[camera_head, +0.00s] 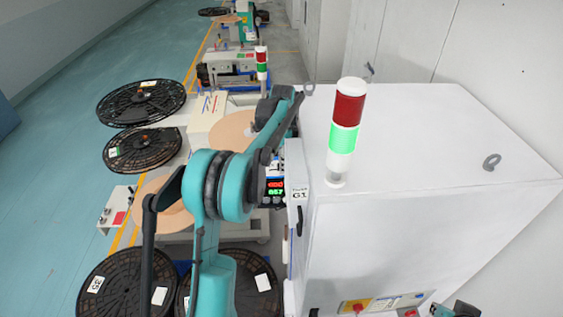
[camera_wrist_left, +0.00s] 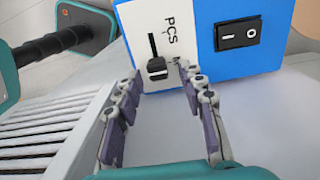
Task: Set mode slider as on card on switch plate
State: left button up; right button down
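In the left wrist view the mode slider has a black knob (camera_wrist_left: 157,68) at the lower end of a dark vertical slot. In the head view my left arm hides the slider and plate. No readable card with the mode shows. Only a small part of my right arm shows at the bottom right edge.
A black rocker switch (camera_wrist_left: 238,35) sits on the blue box face (camera_wrist_left: 265,50) right of the slider. In the head view a white cabinet (camera_head: 400,230) with a signal tower (camera_head: 344,135) stands close right of my arm. Black reels (camera_head: 142,150) lie to the left.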

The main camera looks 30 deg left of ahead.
pick_arm(q)
jog(key=shift+s+a+r, duration=0.15)
jog(key=shift+s+r, duration=0.05)
jog(key=shift+r, duration=0.15)
notch_tip(320, 180, up, 11)
jog(key=shift+w+r, duration=0.15)
jog(key=shift+w, duration=0.05)
